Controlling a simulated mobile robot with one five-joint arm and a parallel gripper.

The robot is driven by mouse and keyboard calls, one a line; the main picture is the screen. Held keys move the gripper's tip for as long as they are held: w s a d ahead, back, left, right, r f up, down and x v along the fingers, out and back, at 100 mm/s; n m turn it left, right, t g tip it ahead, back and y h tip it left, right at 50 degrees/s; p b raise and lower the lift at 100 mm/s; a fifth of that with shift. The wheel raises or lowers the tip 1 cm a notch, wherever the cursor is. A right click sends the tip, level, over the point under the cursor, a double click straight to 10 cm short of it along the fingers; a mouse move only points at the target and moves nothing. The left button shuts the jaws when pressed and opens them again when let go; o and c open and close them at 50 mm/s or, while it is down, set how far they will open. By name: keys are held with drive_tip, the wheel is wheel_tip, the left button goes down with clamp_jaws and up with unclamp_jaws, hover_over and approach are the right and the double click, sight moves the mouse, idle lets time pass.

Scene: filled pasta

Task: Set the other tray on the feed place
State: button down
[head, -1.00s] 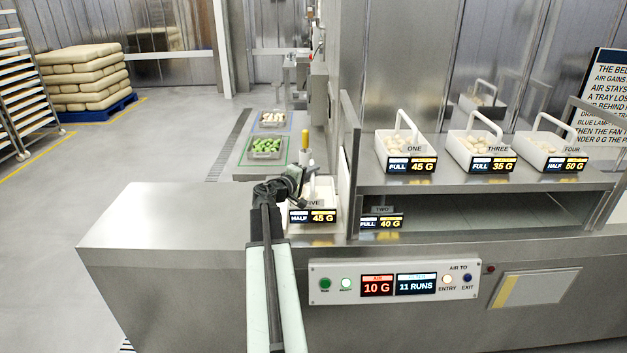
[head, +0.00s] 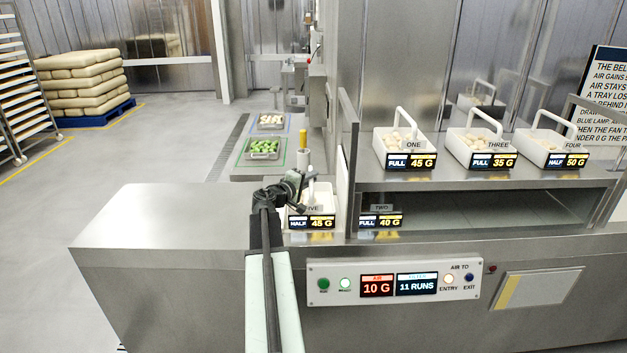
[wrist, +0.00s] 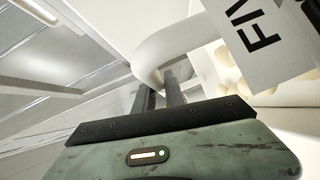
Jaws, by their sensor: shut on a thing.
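Tray FIVE (head: 328,196) is white with an upright handle, and its display reads HALF, 45 G. It is at the left end of the steel machine, left of the upright panel. My gripper (head: 296,186) is at its handle. In the wrist view the fingers (wrist: 160,92) are shut on the white, curved handle (wrist: 185,44); the FIVE card and pale pasta show to the right. My gripper hides part of the tray, and I cannot tell whether its base touches the surface.
Trays ONE (head: 382,154), THREE (head: 462,155) and FOUR (head: 543,155) stand on the upper shelf. A TWO label and display (head: 381,221) sit at the lower opening. The steel top (head: 165,215) at left is clear. The upright panel (head: 347,165) stands close right of tray FIVE.

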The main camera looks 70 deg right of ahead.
sight(311, 195)
drive_tip(key=shift+f, duration=0.1)
drive_tip(key=c, duration=1.4)
unclamp_jaws()
drive_tip(key=shift+r, duration=0.3)
drive_tip(key=p+v, duration=0.1)
drive_tip(key=v, duration=1.1)
drive_tip(key=shift+f, duration=0.15)
